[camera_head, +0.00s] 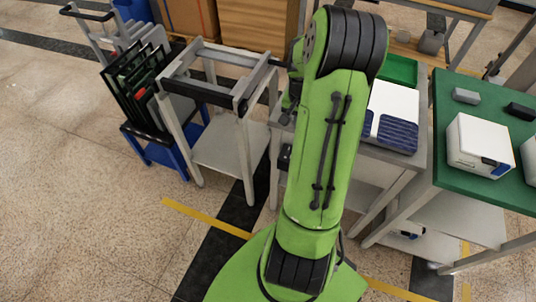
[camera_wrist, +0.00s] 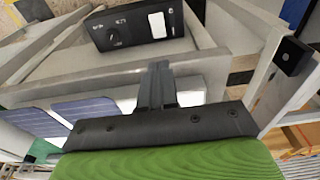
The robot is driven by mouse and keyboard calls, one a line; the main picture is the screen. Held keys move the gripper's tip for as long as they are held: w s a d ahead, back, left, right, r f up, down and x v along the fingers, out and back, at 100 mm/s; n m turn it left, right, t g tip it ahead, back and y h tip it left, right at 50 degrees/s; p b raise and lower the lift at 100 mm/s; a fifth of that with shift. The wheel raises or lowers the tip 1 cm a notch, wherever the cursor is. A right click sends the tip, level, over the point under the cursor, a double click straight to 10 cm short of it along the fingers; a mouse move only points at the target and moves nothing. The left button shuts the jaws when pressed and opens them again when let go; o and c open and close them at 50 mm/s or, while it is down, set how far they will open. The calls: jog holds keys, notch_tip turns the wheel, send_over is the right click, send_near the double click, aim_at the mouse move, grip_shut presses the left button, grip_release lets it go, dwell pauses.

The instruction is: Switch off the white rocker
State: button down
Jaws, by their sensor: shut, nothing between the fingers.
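The white rocker (camera_wrist: 157,25) is on the right part of a black control box (camera_wrist: 130,28) at the top of the wrist view. A round dark knob (camera_wrist: 113,36) is on the left part of the same box. I cannot tell from the picture which way the rocker is tipped. My gripper (camera_wrist: 158,68) is shut and empty, its fingertips below the box in the picture and apart from the rocker. In the head view my arm covers much of the middle, and the rocker cannot be made out there.
A grey frame trolley (camera_head: 222,150) stands left of my arm. Behind the arm a grey bench holds a white tray with dark blue panels (camera_head: 398,132). A green table (camera_head: 450,92) with white boxes is at the right. Open floor lies at the left.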

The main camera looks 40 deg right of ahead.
jog(key=shift+s+d, duration=0.1)
jog(key=shift+s, duration=0.05)
jog(key=f+b, duration=0.1)
jog(key=f, duration=0.2)
jog(key=f+b, duration=0.1)
jog(key=f, duration=0.3)
jog(key=d+f+b, duration=0.1)
jog(key=f, duration=0.2)
jog(key=shift+w+f, duration=0.15)
jog(key=shift+w, duration=0.1)
jog(key=shift+s+a+f+b, duration=0.1)
jog(key=shift+a+f+b, duration=0.15)
jog(key=shift+f, duration=0.4)
jog(key=shift+s+a+f+b, duration=0.1)
jog(key=shift+a+f+b, duration=0.15)
jog(key=shift+f, duration=0.35)
jog(key=shift+s+a+f, duration=0.1)
jog(key=shift+a+f, duration=0.1)
jog(key=shift+f, duration=0.15)
jog(key=shift+s+a+f+b, duration=0.15)
jog(key=shift+a+f+b, duration=0.25)
jog(key=shift+f+b, duration=0.2)
jog(key=shift+r, duration=0.1)
jog(key=shift+w+d+r+p, duration=0.2)
jog(key=shift+w+d+p, duration=0.15)
jog(key=shift+d, duration=0.35)
